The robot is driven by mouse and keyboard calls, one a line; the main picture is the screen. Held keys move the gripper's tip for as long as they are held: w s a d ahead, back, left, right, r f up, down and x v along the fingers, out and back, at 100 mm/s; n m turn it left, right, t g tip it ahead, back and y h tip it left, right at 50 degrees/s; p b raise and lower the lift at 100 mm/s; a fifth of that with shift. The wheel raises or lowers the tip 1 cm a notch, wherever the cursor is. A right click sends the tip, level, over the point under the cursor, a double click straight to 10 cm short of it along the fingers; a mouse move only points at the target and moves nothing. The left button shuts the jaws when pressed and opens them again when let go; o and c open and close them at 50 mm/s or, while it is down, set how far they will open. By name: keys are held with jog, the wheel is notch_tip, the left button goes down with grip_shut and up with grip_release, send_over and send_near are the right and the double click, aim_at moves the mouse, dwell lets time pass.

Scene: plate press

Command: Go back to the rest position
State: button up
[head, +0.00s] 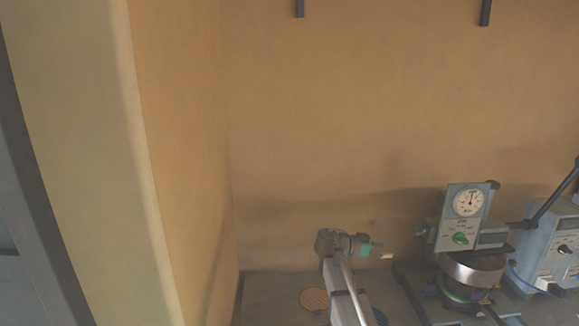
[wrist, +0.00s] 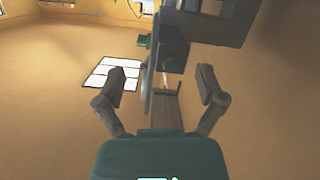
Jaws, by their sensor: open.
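My gripper (wrist: 164,78) shows in the wrist view with its two fingers spread wide apart. Nothing is held between them. In the head view my arm rises from the bottom centre, and its wrist end is bent to the right above the bench, left of the press (head: 470,235) and apart from it. The fingers are too small there to make out clearly. The press has a round dial gauge, a green knob and a metal cylinder, with a green and purple round part below.
An orange disc (head: 314,298) lies on the grey bench (head: 265,286), left of my arm. A blue-grey machine with a lever (head: 549,249) stands at the far right. A tan wall rises behind the bench. The wrist view shows open tan floor (wrist: 270,120) and a bright window-like patch (wrist: 112,74).

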jog(key=s+a+f+n+y, duration=0.6)
jog(key=s+f+n+y, duration=0.1)
jog(key=s, duration=0.4)
jog(key=s+a+f+n+y, duration=0.7)
jog(key=s+n+y, duration=0.1)
jog(key=s, duration=0.3)
jog(key=shift+a+f+g+y, duration=0.3)
jog(key=shift+f, duration=0.1)
